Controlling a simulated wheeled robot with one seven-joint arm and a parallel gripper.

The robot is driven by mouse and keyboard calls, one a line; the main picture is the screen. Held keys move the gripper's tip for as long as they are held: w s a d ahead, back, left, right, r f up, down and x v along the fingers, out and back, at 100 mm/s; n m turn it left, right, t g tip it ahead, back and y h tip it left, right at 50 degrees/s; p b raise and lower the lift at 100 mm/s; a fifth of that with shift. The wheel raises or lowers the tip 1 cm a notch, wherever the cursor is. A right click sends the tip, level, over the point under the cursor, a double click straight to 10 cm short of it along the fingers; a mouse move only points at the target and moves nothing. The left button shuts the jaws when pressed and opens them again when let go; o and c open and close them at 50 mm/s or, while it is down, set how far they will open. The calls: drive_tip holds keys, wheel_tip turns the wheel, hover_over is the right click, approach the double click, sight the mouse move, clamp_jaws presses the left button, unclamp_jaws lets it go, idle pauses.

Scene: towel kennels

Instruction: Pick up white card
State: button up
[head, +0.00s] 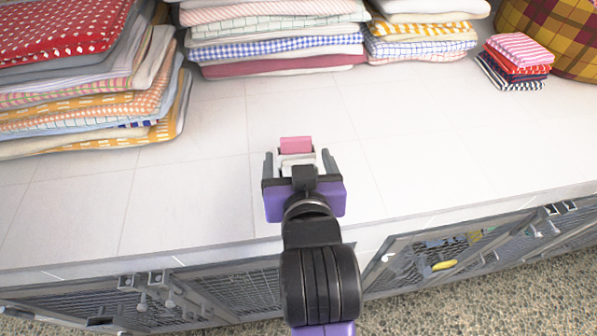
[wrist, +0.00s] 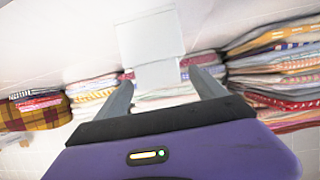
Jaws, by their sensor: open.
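My gripper (head: 298,163) reaches over the pale tiled counter with its two fingers apart. A small white piece (head: 297,159) shows between the fingers in the head view, with a pink block-like piece (head: 296,145) just beyond it. In the wrist view a plain white card-like shape (wrist: 150,38) lies ahead of my gripper (wrist: 160,85), with a narrower white part reaching between the fingertips. I cannot tell whether the pink and white pieces are one object, or whether the fingers touch them.
Stacks of folded towels stand at the left (head: 90,70), back middle (head: 275,35) and back right (head: 420,30). A small towel pile (head: 515,60) sits by a plaid basket (head: 560,35). Wire kennel doors (head: 430,260) are below the counter edge. The counter right of my gripper is clear.

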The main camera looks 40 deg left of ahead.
drive_tip(key=c, duration=1.4)
drive_tip(key=shift+c, duration=0.2)
